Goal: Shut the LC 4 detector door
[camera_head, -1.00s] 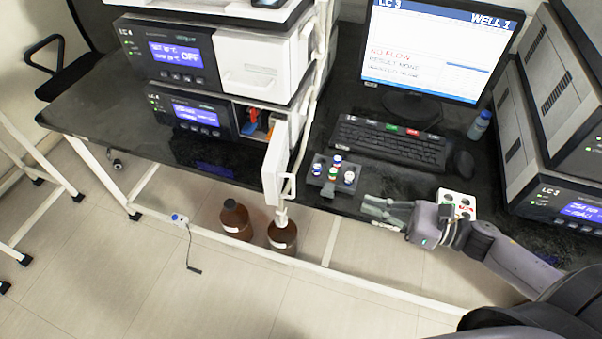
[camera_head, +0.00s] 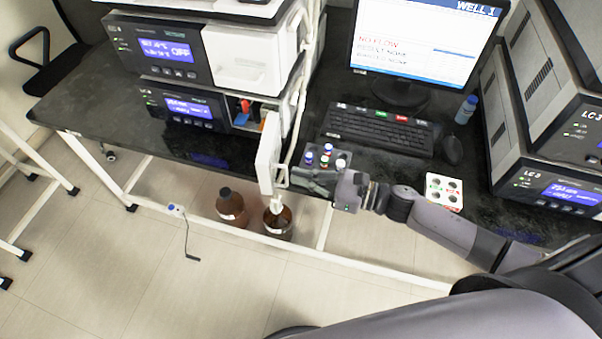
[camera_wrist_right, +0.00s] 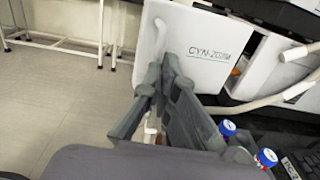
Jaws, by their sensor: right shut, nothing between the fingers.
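The white detector door (camera_head: 268,153) stands swung open toward the front of the bench, at the lower unit of the LC 4 stack (camera_head: 185,108). A white handle is on its right side. The open compartment (camera_head: 247,117) behind it shows red, blue and orange parts. My right gripper (camera_head: 296,181) is shut and empty, just right of the door's lower front part by the handle; I cannot tell whether it touches. In the right wrist view the shut fingers (camera_wrist_right: 160,80) point at a white lettered panel (camera_wrist_right: 205,40), which seems to be the door. My left gripper is not in view.
A vial rack (camera_head: 340,160) with coloured caps lies just behind my right gripper. A white well tray (camera_head: 443,190), keyboard (camera_head: 378,129), mouse (camera_head: 452,149) and blue-capped bottle (camera_head: 466,109) are on the bench. Brown bottles (camera_head: 232,207) stand on the floor below the door.

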